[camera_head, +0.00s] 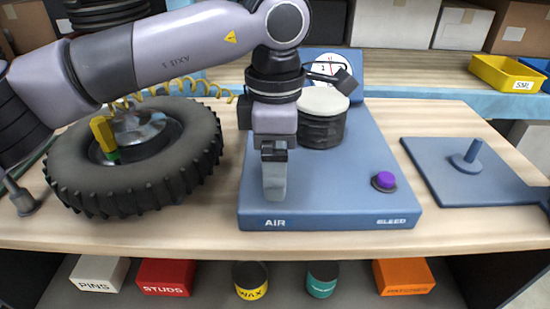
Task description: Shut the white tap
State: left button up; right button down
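I cannot make out a clear white tap. A dark round drum with an off-white top (325,101) stands on the blue panel (340,192), right of my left wrist. My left gripper (274,191) points down over the panel's left part, just behind the AIR label. Its fingers overlap in this view, so I cannot tell whether they are open or shut, or whether they touch anything. The gripper hides the panel behind it, where a tap could be. A purple knob (384,180) sits behind the BLEED label at the right. My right gripper is not in view.
A black tyre (190,165) with a yellow-and-green piece (104,136) lies left of the panel. A white dial (332,69) stands behind the drum. A blue plate with a peg (471,156) lies right. Yellow bin (506,73) is at the back; labelled boxes sit below.

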pick_arm(q)
jog(key=shift+r, duration=0.1)
jog(key=o, duration=0.8)
jog(key=shift+o, duration=0.2)
notch_tip(320, 180, up, 7)
jog(key=shift+r, duration=0.1)
